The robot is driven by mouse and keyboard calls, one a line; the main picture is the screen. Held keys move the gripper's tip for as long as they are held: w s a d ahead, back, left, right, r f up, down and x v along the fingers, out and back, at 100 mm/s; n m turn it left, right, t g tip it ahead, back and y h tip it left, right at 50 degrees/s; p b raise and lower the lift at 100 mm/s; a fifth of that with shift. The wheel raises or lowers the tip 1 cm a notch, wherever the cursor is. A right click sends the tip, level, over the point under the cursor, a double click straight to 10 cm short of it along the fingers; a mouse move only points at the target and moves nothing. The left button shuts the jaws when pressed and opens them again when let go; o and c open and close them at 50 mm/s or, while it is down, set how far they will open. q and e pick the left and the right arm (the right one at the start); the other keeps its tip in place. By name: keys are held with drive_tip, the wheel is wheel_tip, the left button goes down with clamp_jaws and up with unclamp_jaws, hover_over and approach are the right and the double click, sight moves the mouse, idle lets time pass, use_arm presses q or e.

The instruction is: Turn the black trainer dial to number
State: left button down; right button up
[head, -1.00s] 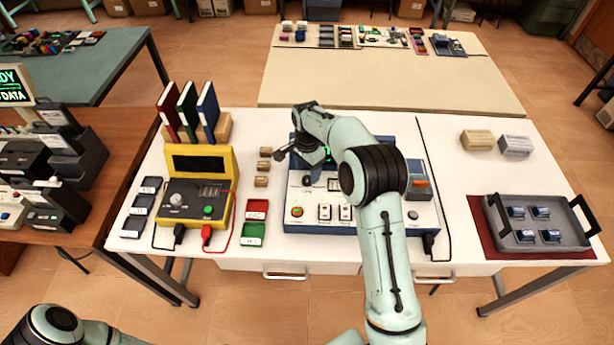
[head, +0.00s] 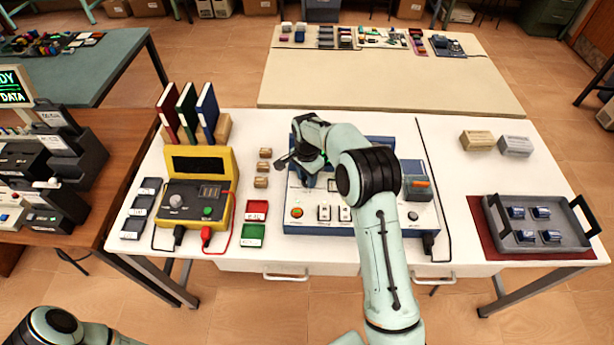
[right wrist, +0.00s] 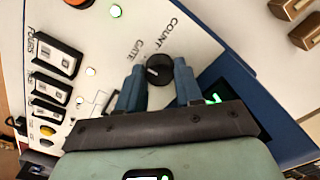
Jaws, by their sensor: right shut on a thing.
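The blue-framed trainer (head: 320,226) with a white panel stands in the middle of the white table. Its black dial (right wrist: 158,68) shows in the right wrist view between the fingers, with a white pointer mark and the words COUNT and GATE printed beside it. My right gripper (right wrist: 160,84) is shut on the dial, one blue finger on each side. In the head view my right gripper (head: 307,178) is over the trainer's upper left and my arm hides the dial and much of the panel. My left gripper is out of view; only part of the left arm shows at the bottom left.
A yellow meter (head: 200,180) with red and black leads stands left of the trainer. Small wooden blocks (head: 262,168) and red and green trays (head: 253,235) lie between them. A grey tray (head: 515,246) stands at the right. The table between trainer and tray is mostly clear.

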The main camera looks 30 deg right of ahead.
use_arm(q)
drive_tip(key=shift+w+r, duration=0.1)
use_arm(e)
drive_tip(key=shift+n, duration=0.3)
drive_tip(key=n, duration=0.3)
drive_tip(key=shift+r+p, duration=0.1)
drive_tip(key=shift+p, duration=0.3)
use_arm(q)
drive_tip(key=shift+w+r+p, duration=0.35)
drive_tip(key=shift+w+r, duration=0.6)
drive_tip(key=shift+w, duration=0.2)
use_arm(e)
drive_tip(key=n, duration=0.5)
drive_tip(key=shift+n, duration=0.3)
drive_tip(key=o, duration=1)
drive_tip(key=shift+o, duration=0.2)
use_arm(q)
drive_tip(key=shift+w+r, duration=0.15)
use_arm(e)
wheel_tip(320, 180, up, 13)
drive_tip(key=shift+r, duration=0.15)
